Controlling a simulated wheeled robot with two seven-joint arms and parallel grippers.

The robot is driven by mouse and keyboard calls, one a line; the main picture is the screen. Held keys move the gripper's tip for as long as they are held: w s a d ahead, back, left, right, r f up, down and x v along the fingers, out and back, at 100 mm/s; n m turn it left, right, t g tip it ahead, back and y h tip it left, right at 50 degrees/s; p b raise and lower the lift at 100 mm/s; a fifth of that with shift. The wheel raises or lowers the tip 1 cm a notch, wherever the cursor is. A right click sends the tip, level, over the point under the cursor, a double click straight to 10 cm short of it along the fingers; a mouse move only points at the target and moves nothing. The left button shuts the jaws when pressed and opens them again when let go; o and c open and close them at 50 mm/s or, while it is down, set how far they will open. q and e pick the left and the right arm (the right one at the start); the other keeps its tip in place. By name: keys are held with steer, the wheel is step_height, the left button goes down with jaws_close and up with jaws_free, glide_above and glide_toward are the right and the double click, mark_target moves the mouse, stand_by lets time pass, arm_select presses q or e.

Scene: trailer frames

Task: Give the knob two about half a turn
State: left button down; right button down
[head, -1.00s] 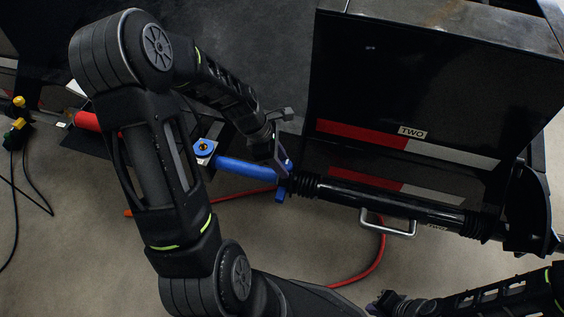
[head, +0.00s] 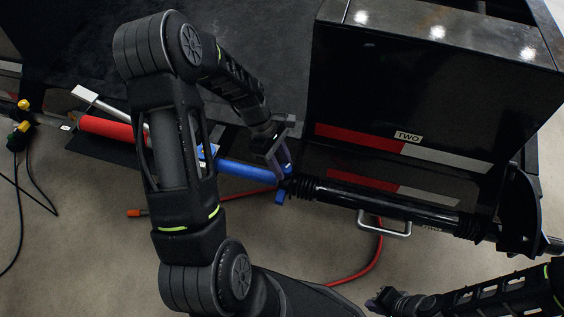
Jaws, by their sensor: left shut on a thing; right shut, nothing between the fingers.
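A small blue part (head: 281,196), which looks like the knob, sits at the drawbar's left end, partly hidden by my fingers. My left gripper (head: 281,161) reaches down onto it and is shut on it. A blue cylinder (head: 245,169) runs left from there, partly behind my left forearm. My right gripper (head: 376,302) is shut and empty near the bottom edge, well away from the knob.
A red cylinder (head: 105,128) and a silver lever (head: 105,105) lie at the left. Yellow-ended fittings (head: 20,128) with black cables are at the far left. A red hose (head: 352,279) lies on the floor below the drawbar. The black box (head: 430,85) stands close above it.

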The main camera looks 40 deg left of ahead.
arm_select(q)
steer(key=shift+w+m, duration=0.1)
steer(key=shift+m, duration=0.3)
steer(key=c, duration=1)
jaws_free()
steer(key=shift+o, duration=0.2)
